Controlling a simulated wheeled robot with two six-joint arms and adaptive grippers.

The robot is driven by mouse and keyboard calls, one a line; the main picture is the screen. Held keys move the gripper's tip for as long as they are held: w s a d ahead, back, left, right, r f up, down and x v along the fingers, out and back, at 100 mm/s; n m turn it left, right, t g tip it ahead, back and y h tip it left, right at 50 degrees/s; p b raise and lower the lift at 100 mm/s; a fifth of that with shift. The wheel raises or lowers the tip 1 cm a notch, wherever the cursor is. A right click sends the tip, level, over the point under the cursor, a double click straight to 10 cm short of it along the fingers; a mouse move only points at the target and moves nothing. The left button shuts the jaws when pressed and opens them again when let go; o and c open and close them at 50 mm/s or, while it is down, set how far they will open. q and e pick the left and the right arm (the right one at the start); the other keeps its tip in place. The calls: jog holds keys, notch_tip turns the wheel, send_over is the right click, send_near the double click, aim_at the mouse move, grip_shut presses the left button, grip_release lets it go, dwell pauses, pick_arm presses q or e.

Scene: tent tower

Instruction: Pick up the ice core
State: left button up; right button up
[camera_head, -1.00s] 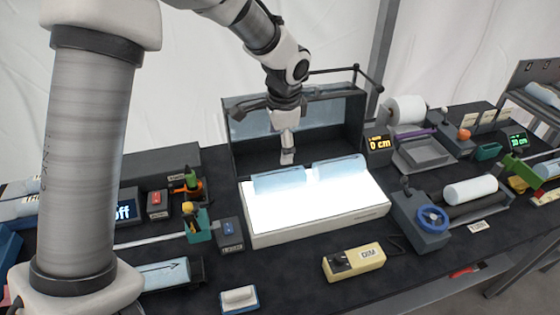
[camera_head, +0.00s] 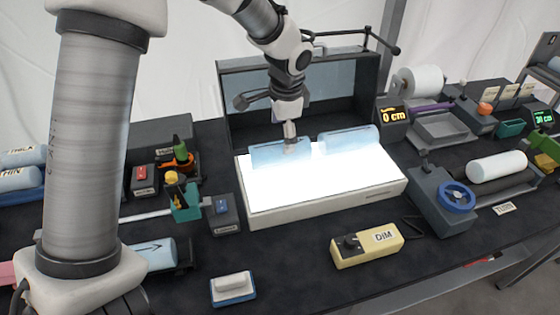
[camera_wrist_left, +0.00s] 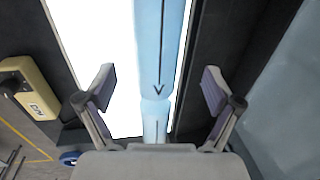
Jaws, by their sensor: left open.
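Two pale-blue ice core pieces lie end to end on a glowing white light table (camera_head: 325,190). The left core piece (camera_head: 270,153) has a dark line with an arrowhead; it also shows in the left wrist view (camera_wrist_left: 160,45). The right core piece (camera_head: 350,140) lies beyond a narrow gap and shows lower in the wrist view (camera_wrist_left: 155,122). My left gripper (camera_head: 290,145) is over the left piece near its right end. In the wrist view the gripper (camera_wrist_left: 158,82) is open, with a finger on each side of the core and apart from it. My right gripper is not in view.
A dark upright box (camera_head: 235,100) stands behind the light table. A yellow DIM box (camera_head: 367,245) is in front and a blue handwheel (camera_head: 457,197) to the right. A small holder with a yellow-topped tool (camera_head: 185,200) stands at left.

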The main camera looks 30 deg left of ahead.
aim_at(281, 145)
pick_arm(q)
jog(key=f, duration=0.4)
jog(key=f+p, duration=0.1)
jog(key=f, duration=0.1)
jog(key=shift+w+a+f, duration=0.2)
jog(key=shift+a+f, duration=0.2)
jog(key=shift+s, duration=0.1)
jog(key=shift+r, duration=0.1)
jog(key=c, duration=1.6)
